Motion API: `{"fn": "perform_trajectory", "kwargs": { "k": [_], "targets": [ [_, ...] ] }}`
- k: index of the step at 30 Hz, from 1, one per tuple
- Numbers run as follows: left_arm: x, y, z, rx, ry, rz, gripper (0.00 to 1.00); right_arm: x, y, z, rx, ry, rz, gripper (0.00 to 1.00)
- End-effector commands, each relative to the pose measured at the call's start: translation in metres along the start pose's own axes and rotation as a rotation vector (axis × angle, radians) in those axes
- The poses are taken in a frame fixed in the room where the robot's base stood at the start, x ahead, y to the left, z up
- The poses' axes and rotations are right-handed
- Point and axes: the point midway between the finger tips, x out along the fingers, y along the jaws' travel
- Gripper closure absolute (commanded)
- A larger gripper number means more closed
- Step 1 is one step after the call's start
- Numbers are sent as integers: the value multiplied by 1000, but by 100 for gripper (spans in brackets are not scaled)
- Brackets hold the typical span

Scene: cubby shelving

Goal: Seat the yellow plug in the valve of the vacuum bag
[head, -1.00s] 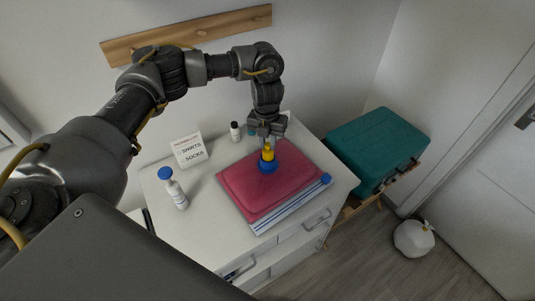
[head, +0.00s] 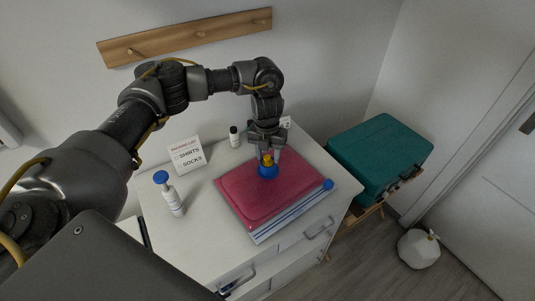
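The red vacuum bag (head: 245,195) lies flat on the white cabinet top. Its blue valve (head: 267,173) stands on the bag's back part. The yellow plug (head: 267,159) is upright at the top of the valve, and how deep it sits is too small to tell. My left gripper (head: 268,153) points down from above, with its fingers on both sides of the plug. Whether the fingers touch the plug is not clear. My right gripper is not in view.
A white bottle with a blue cap (head: 171,195), a packing list sign (head: 187,155) and a small dark-capped bottle (head: 234,138) stand on the cabinet (head: 205,225). A teal suitcase (head: 375,155) is to the right. A white bag (head: 418,250) lies on the floor.

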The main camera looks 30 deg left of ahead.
Motion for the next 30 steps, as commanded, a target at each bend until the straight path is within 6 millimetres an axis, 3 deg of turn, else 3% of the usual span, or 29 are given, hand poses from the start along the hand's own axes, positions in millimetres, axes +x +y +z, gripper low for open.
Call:
{"fn": "perform_trajectory", "kwargs": {
  "k": [11, 24, 30],
  "targets": [
    [-8, 0, 0, 1, -2, -1, 58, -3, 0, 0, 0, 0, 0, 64],
    [-91, 0, 1, 2, -5, 1, 58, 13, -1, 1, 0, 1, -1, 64],
    [-116, 0, 0, 0, -2, 0, 58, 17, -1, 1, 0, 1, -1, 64]
  ]
}}
